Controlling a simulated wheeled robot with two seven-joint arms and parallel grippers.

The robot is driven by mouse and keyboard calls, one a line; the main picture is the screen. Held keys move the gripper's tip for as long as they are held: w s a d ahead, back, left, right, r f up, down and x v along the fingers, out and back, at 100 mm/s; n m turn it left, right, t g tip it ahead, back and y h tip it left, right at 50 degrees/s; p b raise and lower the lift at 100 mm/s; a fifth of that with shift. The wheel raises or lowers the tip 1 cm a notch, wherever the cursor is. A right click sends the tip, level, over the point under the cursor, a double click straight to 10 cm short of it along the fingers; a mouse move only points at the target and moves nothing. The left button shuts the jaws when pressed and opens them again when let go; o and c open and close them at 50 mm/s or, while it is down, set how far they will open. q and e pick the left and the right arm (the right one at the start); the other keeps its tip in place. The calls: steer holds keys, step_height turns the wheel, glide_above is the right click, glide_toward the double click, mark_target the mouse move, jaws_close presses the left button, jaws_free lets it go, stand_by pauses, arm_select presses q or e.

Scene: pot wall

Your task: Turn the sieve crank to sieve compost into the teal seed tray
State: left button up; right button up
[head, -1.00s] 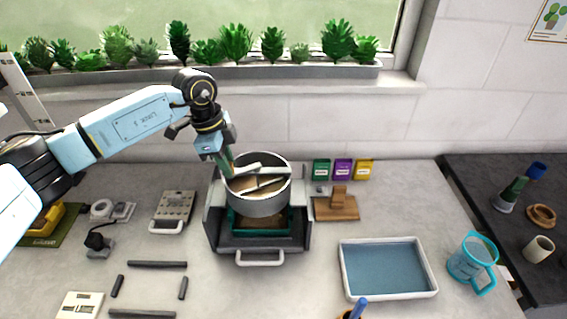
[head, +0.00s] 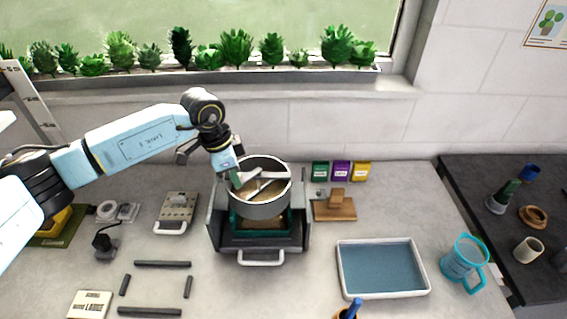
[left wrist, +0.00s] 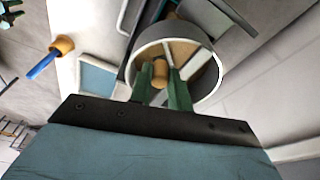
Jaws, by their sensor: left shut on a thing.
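The sieve (head: 262,208) is a round grey metal drum with brown compost inside, standing in a grey frame (head: 215,228). A pale crossbar and the crank (head: 247,178) lie across its top. The teal seed tray (head: 240,226) sits beneath the drum, with brown compost showing in it. My left gripper (head: 238,184) is at the left of the drum's top. In the left wrist view its green fingers (left wrist: 162,84) are shut around the tan crank knob (left wrist: 160,70), with the sieve (left wrist: 205,85) just beyond. My right gripper is not in view.
A white-rimmed blue tray (head: 383,267) lies at the right, beside a teal jug (head: 463,258). A wooden block tool (head: 335,207) and seed packets (head: 341,171) stand right of the frame. Dark bars (head: 162,264) lie at the front left.

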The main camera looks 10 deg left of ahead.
arm_select(q)
steer(key=d+n+p, duration=0.1)
steer(key=n+p, duration=0.1)
steer(key=d+n+p, duration=0.1)
steer(key=p, duration=0.1)
steer(key=shift+s+d+t, duration=0.3)
steer(key=shift+d, duration=0.05)
steer(key=shift+s+n, duration=0.1)
steer(key=shift+n, duration=0.4)
steer(key=shift+a+y, duration=0.15)
steer(key=shift+y, duration=0.15)
steer(key=o, duration=0.7)
